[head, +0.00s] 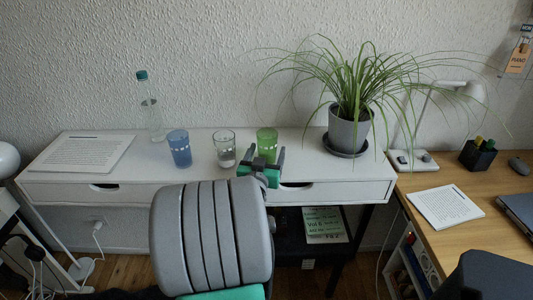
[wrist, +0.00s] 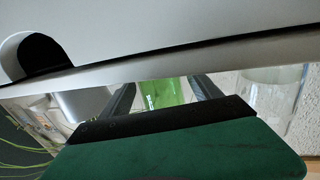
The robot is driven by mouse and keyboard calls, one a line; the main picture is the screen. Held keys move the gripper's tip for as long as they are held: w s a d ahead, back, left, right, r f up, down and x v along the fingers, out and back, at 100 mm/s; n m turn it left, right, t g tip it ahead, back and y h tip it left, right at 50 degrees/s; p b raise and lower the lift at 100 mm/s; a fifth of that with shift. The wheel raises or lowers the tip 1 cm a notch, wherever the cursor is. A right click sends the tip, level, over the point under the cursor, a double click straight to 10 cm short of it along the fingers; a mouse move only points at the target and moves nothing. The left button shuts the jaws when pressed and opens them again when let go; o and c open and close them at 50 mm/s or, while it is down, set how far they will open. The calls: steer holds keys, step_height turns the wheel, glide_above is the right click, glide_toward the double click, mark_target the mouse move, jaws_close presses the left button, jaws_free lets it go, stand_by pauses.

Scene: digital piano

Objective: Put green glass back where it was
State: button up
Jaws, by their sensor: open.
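The green glass (head: 267,138) stands upright on the white desk (head: 300,142), at the right end of a row of three glasses. My gripper (head: 262,160) is open at the desk's front edge, in front of the green glass, and hides its lower part. In the wrist view, the green glass (wrist: 168,92) shows between the two spread fingers (wrist: 163,92). I cannot tell whether it is between the fingertips or just beyond them. The jaws are not closed on it.
A clear glass (head: 224,150) and a blue glass (head: 179,149) stand to the left, with a bottle (head: 149,112) behind. A potted plant (head: 349,131) stands to the right. Papers (head: 82,153) lie at the left end. A drawer front (wrist: 200,25) is close to the wrist camera.

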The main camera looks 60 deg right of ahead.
steer(key=shift+r, duration=0.25)
steer(key=shift+a+f, duration=0.15)
steer(key=shift+a, duration=0.25)
steer(key=b+v, duration=0.2)
steer(key=v, duration=0.9)
steer(key=shift+a, duration=0.1)
